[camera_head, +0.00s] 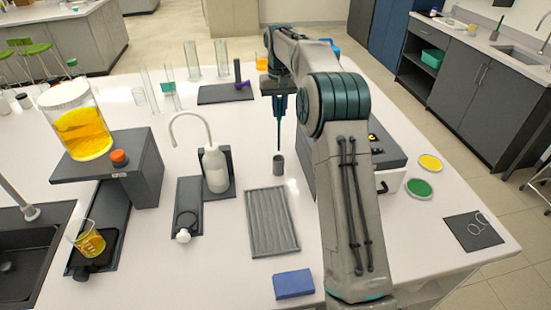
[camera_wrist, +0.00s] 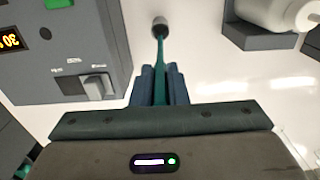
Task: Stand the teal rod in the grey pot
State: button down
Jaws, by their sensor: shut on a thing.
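My gripper (camera_head: 279,97) points down and is shut on the teal rod (camera_head: 279,132), which hangs upright below the fingers. In the wrist view the rod (camera_wrist: 160,58) runs out from between the two fingers (camera_wrist: 160,86). The small grey pot (camera_head: 279,165) stands on the white bench right under the rod. The pot also shows in the wrist view (camera_wrist: 160,20), at the rod's far end. The rod's lower tip is at or just above the pot's mouth; I cannot tell whether it is inside.
A grey ribbed mat (camera_head: 272,222) lies in front of the pot. A white wash bottle (camera_head: 215,168) on a dark stand is to the left. A grey box device (camera_head: 384,150) stands right, partly behind my arm. A blue block (camera_head: 294,284) lies at the front.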

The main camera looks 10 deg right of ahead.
aim_at(279, 135)
notch_tip(279, 135, down, 10)
jog(key=shift+r+p, duration=0.1)
jog(key=shift+p, duration=1.1)
jog(key=c, duration=1.4)
grip_release()
jog(key=shift+c, duration=0.2)
